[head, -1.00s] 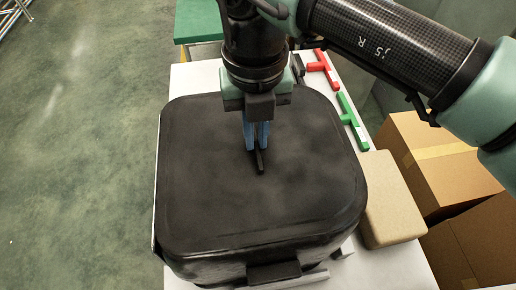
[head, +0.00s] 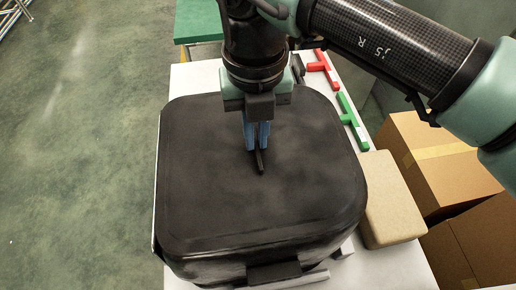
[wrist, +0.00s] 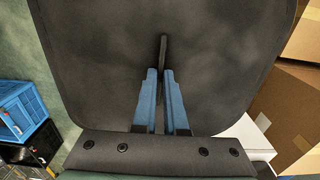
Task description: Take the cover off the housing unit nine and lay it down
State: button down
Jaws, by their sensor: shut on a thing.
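The black cover (head: 220,200) is a broad rounded lid with a thin upright handle (head: 261,163) at its middle. It sits over the dark housing (head: 200,270), whose front shows below the cover's edge; I cannot tell whether the cover is raised from it. My gripper (head: 257,148) comes down from above, and its blue fingers are shut on the handle. In the wrist view the two blue fingertips (wrist: 165,72) close around the handle (wrist: 163,50), with the cover (wrist: 100,50) spread beneath them. The inside of the housing is hidden.
A white table (head: 190,78) carries the housing. A red T-shaped piece (head: 322,68), a green one (head: 351,120) and a tan block (head: 391,200) lie along its right side. Cardboard boxes (head: 430,160) stand to the right. The green floor (head: 80,150) at left is mostly clear.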

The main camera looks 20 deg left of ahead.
aim_at(256, 142)
jog(key=shift+r, duration=0.1)
dwell(0.3)
jog(key=shift+r+p, duration=1.45)
jog(key=shift+r, duration=1.55)
